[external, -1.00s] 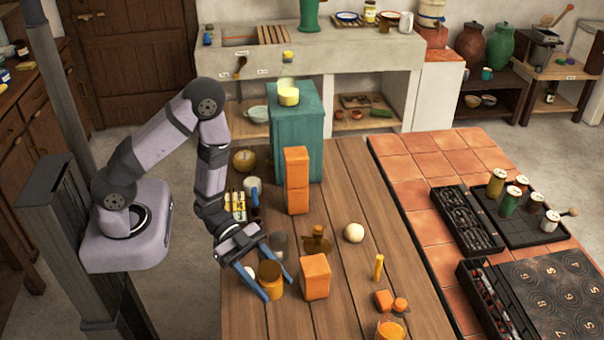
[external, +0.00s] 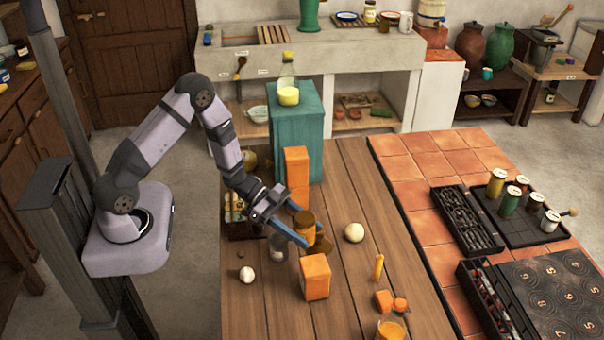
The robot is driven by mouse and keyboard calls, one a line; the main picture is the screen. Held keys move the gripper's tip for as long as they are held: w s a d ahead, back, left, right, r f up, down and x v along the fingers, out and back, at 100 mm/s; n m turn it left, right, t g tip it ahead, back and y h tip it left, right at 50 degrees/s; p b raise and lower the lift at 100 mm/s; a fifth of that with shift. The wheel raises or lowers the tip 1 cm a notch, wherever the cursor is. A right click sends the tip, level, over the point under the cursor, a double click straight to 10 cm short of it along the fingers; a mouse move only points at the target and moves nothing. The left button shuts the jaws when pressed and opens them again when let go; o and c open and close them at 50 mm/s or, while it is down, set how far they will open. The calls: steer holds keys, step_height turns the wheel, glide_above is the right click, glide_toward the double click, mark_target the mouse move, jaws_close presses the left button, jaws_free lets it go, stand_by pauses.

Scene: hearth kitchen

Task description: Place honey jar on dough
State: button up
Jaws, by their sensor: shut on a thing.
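The honey jar (external: 303,226) is amber with a darker brown top. My gripper (external: 309,233) is shut on it, with one blue finger on each side, and holds it above the wooden table. The dough (external: 354,232) is a pale round ball on the table, a short way to the right of the jar and apart from it. The jar and fingers partly hide a brown object (external: 323,244) behind or below them.
An orange block (external: 315,278) stands just in front of the jar, and a tall orange stack (external: 297,178) behind it. A clear glass (external: 278,247) and an egg (external: 247,274) are to the left. A yellow stick (external: 378,267) stands right of the dough. The table beyond the dough is clear.

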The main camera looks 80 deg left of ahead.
steer(key=w+a+r+n+t+y+b, duration=0.25)
steer(key=w+a, duration=0.25)
steer(key=w, duration=0.3)
step_height(320, 180, up, 4)
steer(key=n+y+b, duration=0.5)
steer(key=n+y, duration=0.5)
steer(key=y, duration=0.1)
glide_above(356, 226)
steer(key=shift+f+p, duration=0.55)
steer(key=shift+f, duration=4.4)
steer(key=shift+f, duration=0.1)
